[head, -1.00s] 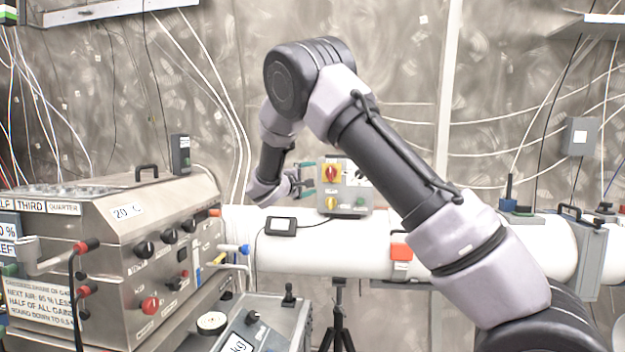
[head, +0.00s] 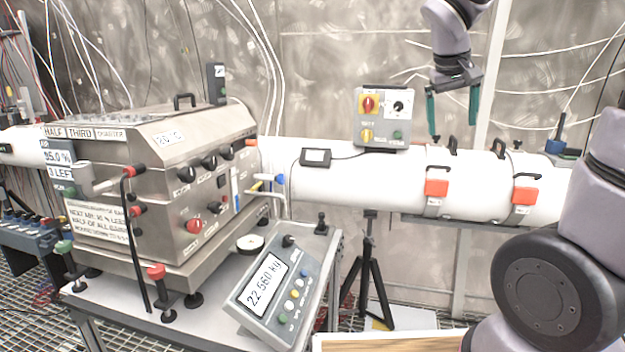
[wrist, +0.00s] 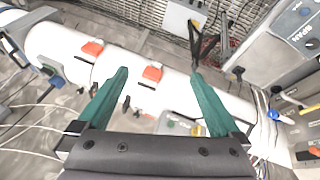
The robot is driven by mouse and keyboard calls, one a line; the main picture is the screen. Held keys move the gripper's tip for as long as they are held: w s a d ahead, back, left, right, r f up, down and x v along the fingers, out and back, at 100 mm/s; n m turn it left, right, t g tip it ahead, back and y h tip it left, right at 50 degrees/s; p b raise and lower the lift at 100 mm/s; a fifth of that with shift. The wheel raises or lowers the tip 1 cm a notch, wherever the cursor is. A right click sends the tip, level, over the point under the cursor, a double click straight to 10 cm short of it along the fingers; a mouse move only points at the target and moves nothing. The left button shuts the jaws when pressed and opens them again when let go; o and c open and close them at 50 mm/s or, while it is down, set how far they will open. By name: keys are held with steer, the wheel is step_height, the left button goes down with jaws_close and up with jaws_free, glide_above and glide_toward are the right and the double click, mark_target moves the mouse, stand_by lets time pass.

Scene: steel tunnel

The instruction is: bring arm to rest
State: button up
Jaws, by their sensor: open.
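My gripper (head: 453,108) is at the upper right of the head view, pointing down above the white pipe (head: 345,192). Its two green fingers are spread wide with nothing between them. The fingers also show in the wrist view (wrist: 158,95), apart, with the pipe beyond them. My arm rises at the right side of the head view, and part of it is out of frame above.
A control box with knobs (head: 382,118) sits on the pipe, left of my gripper. Orange-red latches (head: 436,187) and black handles are on the pipe. A steel machine (head: 165,175) and a scale display (head: 272,288) stand at left. A tripod (head: 370,265) stands below.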

steer(key=s+a+r+m+t+y, duration=0.1)
steer(key=s+a+y, duration=0.1)
steer(key=s, duration=0.5)
steer(key=s+a+r+m+t+y, duration=0.1)
steer(key=s+a+m+t+y, duration=0.1)
steer(key=s, duration=0.6)
steer(key=shift+a+r+m+y, duration=0.35)
steer(key=shift+a+y, duration=0.35)
steer(key=shift+a, duration=0.5)
steer(key=shift+s, duration=0.1)
